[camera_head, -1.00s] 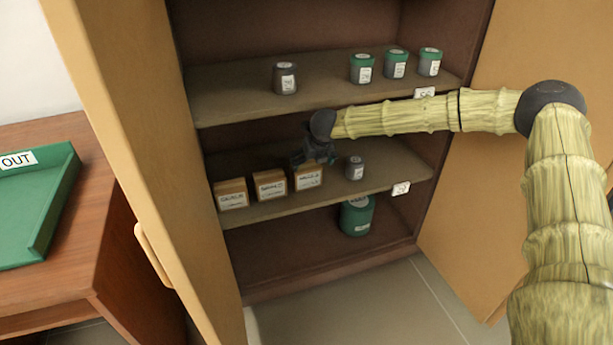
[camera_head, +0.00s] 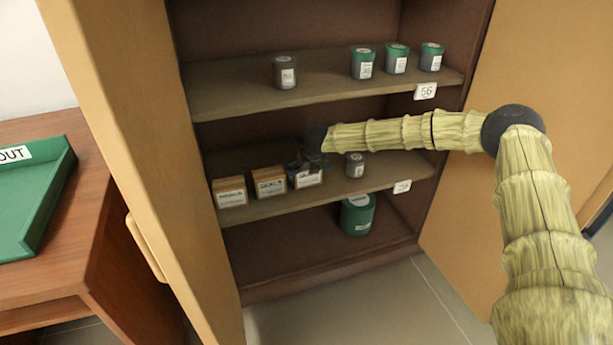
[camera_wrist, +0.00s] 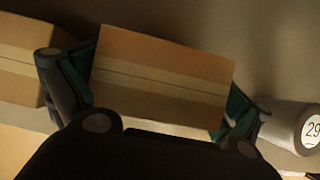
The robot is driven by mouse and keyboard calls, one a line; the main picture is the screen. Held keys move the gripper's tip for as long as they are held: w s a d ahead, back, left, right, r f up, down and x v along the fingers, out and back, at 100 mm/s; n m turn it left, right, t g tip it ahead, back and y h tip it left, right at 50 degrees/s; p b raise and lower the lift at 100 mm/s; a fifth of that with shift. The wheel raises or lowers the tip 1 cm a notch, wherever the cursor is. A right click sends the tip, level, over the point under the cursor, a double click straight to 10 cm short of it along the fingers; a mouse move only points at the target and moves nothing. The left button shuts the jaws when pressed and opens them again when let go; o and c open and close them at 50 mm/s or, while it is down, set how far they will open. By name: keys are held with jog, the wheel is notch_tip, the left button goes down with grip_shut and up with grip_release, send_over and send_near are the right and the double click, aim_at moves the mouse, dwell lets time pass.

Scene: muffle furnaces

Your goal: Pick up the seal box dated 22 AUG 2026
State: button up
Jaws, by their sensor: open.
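Three brown boxes with white labels stand in a row on the middle shelf: a left box (camera_head: 230,192), a middle box (camera_head: 269,182) and a right box (camera_head: 309,179). The label print is too small to read a date. My gripper (camera_head: 306,166) is at the right box. In the wrist view the gripper (camera_wrist: 150,100) is open, with one finger on each side of that box (camera_wrist: 165,62); whether the fingers touch it I cannot tell. The middle box (camera_wrist: 25,60) lies close beside the left finger.
A grey jar (camera_head: 355,165) stands just right of the gripper and shows by the right finger (camera_wrist: 296,125). Jars stand on the upper shelf (camera_head: 230,95) above my arm. A green canister (camera_head: 357,215) is below. A green OUT tray (camera_head: 45,200) lies at left.

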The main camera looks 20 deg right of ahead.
jog(key=shift+w+f, duration=0.15)
jog(key=c, duration=0.8)
